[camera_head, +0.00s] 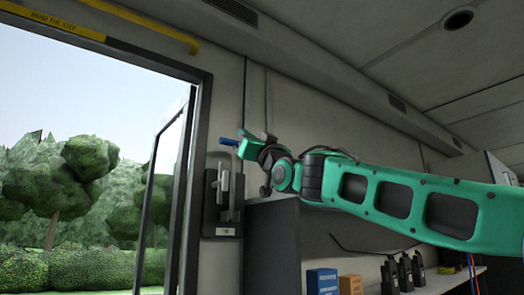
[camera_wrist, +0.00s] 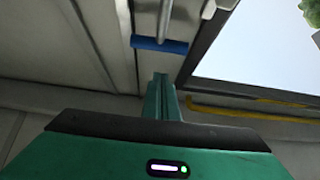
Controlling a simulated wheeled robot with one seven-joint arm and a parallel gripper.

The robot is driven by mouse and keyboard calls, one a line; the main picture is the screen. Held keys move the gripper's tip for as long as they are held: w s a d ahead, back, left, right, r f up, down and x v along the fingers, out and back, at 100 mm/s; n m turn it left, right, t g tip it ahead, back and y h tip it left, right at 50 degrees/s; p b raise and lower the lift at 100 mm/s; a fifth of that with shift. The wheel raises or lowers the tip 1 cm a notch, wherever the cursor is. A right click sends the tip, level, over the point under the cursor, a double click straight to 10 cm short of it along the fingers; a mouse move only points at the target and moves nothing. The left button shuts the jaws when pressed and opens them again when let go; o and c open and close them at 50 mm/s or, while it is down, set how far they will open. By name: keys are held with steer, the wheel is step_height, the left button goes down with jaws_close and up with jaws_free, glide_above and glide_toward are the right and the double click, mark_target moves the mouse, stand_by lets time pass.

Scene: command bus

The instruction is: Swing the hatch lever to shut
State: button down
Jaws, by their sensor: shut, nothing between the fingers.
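The hatch lever's blue handle (camera_head: 228,141) shows beside the door frame in the head view, above the dark wall plate (camera_head: 210,210) with its grey upright parts. In the wrist view the blue handle (camera_wrist: 158,44) lies crosswise at the end of a grey rod (camera_wrist: 165,18). My gripper (camera_head: 243,147) is by the blue handle, at its right in the head view. In the wrist view my gripper's green fingers (camera_wrist: 160,78) are together and empty, with their tips just below the handle. I cannot tell whether they touch it.
The open doorway with a dark frame (camera_head: 201,130) is at the left. A yellow rail (camera_head: 150,24) runs above it. A dark cabinet (camera_head: 272,245) stands below my gripper. A blue box (camera_head: 321,282), an orange box (camera_head: 350,285) and several dark radios (camera_head: 405,272) sit on a shelf.

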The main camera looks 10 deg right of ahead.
steer(key=r+v, duration=0.1)
steer(key=v, duration=0.9)
steer(key=shift+s, duration=0.35)
steer(key=shift+d, duration=0.1)
